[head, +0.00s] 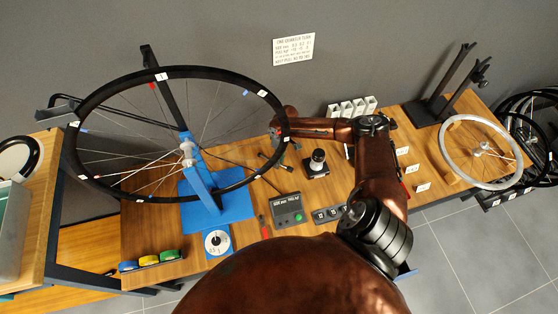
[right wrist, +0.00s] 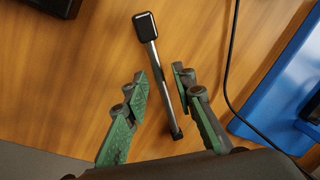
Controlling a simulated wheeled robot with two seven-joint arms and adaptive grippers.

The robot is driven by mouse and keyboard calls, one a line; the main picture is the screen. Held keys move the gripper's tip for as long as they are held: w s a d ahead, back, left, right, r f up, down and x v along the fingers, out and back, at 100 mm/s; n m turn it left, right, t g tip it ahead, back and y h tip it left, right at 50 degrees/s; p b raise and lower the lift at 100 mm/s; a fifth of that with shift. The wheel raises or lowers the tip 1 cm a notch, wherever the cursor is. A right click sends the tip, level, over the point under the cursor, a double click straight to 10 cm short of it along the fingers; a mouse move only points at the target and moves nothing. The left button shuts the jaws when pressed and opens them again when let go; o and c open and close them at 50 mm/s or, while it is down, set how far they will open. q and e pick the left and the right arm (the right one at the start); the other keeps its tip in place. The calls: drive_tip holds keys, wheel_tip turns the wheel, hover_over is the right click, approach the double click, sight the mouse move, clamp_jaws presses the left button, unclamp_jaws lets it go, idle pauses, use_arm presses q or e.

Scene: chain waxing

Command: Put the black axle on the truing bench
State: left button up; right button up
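A thin dark rod with a black block-shaped head (right wrist: 151,45), which looks like the black axle, lies on the wooden bench top (right wrist: 235,20). My right gripper (right wrist: 160,78) is open; the rod runs between its two green-padded fingers, apart from both. I cannot tell how high the fingers are above the wood. In the head view the right gripper (head: 277,148) is over the bench's back middle, right of the wheel, and partly covers that spot. The bench (head: 150,235) carries a blue truing stand (head: 235,207) with a spoked black wheel (head: 250,85). My left gripper is not in view.
A black cable (right wrist: 229,60) runs beside the rod. A small black post on a base (head: 317,162), a grey box with a green button (head: 288,208) and colored rolls (head: 148,261) stand on the bench. A silver rim (head: 455,160) is at the right. The front left bench has bare wood.

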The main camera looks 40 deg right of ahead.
drive_tip(key=shift+r, duration=0.1)
drive_tip(key=p+v, duration=0.2)
drive_tip(key=v, duration=1)
drive_tip(key=shift+p, duration=0.3)
drive_tip(key=shift+w+r, duration=0.1)
